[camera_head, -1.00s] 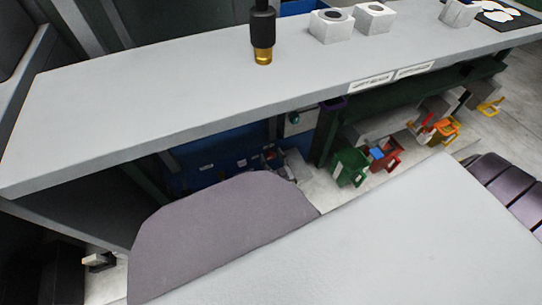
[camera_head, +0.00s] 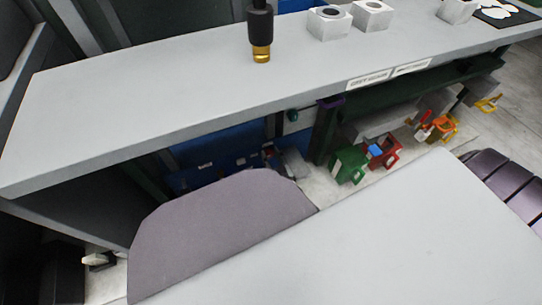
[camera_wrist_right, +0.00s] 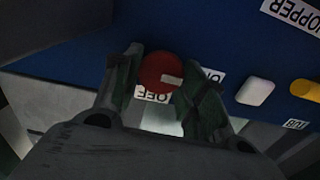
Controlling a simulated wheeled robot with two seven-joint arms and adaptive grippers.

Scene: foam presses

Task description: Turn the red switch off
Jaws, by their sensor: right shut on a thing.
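The red switch (camera_wrist_right: 154,70) is a round knob on a blue panel (camera_wrist_right: 85,52) in the right wrist view. It has a pale mark toward its right side. An upside-down OFF label (camera_wrist_right: 152,96) lies just below it, and a partly covered ON label (camera_wrist_right: 216,75) is to its right. My right gripper (camera_wrist_right: 166,76) has its two fingers on either side of the knob and is shut on it. In the head view my right gripper (camera_head: 272,154) is small and dark in front of the blue panel (camera_head: 215,155) under the shelf. My left gripper is not in view.
A white button (camera_wrist_right: 255,91) and a yellow button (camera_wrist_right: 305,90) sit right of the switch. The long grey shelf (camera_head: 150,95) overhangs the panel, carrying a black-and-gold tool (camera_head: 261,30) and white blocks (camera_head: 329,23). Coloured bins (camera_head: 349,165) stand below at the right.

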